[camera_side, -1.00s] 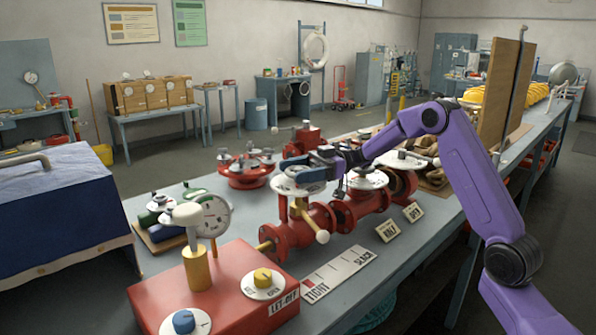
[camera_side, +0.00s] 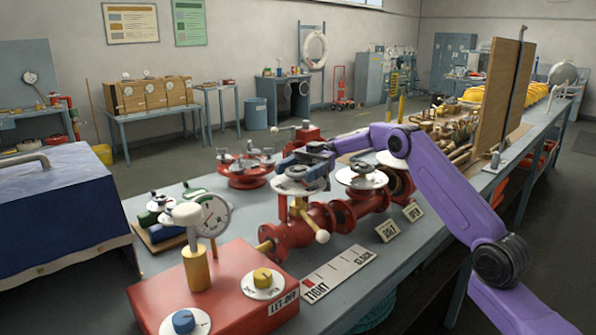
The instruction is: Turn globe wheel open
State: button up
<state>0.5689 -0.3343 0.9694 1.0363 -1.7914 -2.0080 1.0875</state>
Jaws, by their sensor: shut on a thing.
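A white handwheel (camera_side: 292,189) tops the nearest red valve (camera_side: 298,231) in the pipe line on the bench. My gripper (camera_side: 287,164) is shut at the far side of this wheel, on what looks like its rim. The fingers and my wrist hide part of the wheel's top, so the exact grip is hard to see. A second white handwheel (camera_side: 362,178) stands on the valve just right of it. A third pale wheel (camera_side: 394,163) is farther back, partly covered by my arm.
A red box (camera_side: 225,290) with knobs and a gauge (camera_side: 212,214) stands at front left. A label strip (camera_side: 338,273) marked TIGHT lies before the valves. A red multi-handled manifold (camera_side: 246,172) is behind left. An upright wooden board (camera_side: 499,95) stands at right.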

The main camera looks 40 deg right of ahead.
aim_at(299, 168)
dwell(0.3)
jog(key=o, duration=1)
jog(key=shift+c, duration=0.2)
jog(key=shift+r, duration=0.1)
jog(key=shift+r, duration=0.5)
notch_tip(299, 168, up, 2)
jog(key=s+r, duration=1)
jog(key=s, duration=0.4)
